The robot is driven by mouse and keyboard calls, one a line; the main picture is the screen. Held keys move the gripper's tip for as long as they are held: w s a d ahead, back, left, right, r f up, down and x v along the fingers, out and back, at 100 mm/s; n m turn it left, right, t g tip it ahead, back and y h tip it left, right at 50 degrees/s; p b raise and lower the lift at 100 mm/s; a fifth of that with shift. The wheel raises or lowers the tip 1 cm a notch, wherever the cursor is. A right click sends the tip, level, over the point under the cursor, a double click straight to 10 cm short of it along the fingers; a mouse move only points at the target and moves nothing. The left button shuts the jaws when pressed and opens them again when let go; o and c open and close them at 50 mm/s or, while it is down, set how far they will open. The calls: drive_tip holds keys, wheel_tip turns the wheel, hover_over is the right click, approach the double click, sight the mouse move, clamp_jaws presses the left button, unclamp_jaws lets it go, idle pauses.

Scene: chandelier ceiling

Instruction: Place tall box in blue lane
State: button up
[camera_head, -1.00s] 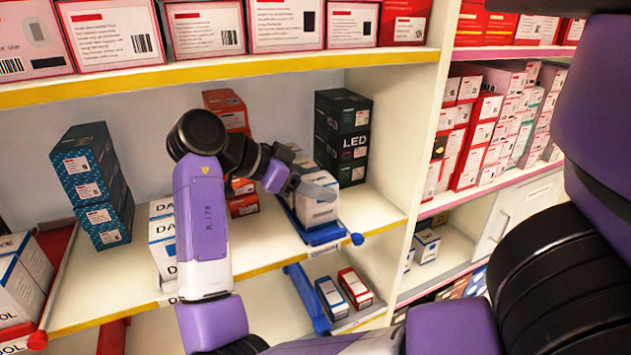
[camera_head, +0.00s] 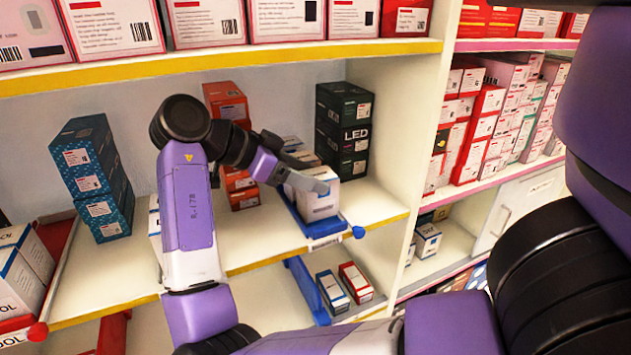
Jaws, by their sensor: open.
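A white box (camera_head: 320,207) stands upright at the front of the blue lane (camera_head: 327,228) on the middle shelf. My gripper (camera_head: 312,174) is at the top of this box, with its grey fingers open. One finger crosses in front of the box's upper part. I cannot tell whether the fingers touch the box. More boxes show partly behind the gripper in the same lane.
Dark LED boxes (camera_head: 355,140) stand right of the lane, close to the shelf's side wall. Red boxes (camera_head: 240,188) stand left of it. Teal boxes (camera_head: 92,172) are farther left. A lower blue lane (camera_head: 304,288) lies beneath. The upper shelf edge (camera_head: 270,63) is above my arm.

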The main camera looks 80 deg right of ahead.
drive_tip(key=b+v, duration=0.1)
drive_tip(key=v, duration=0.4)
idle(0.5)
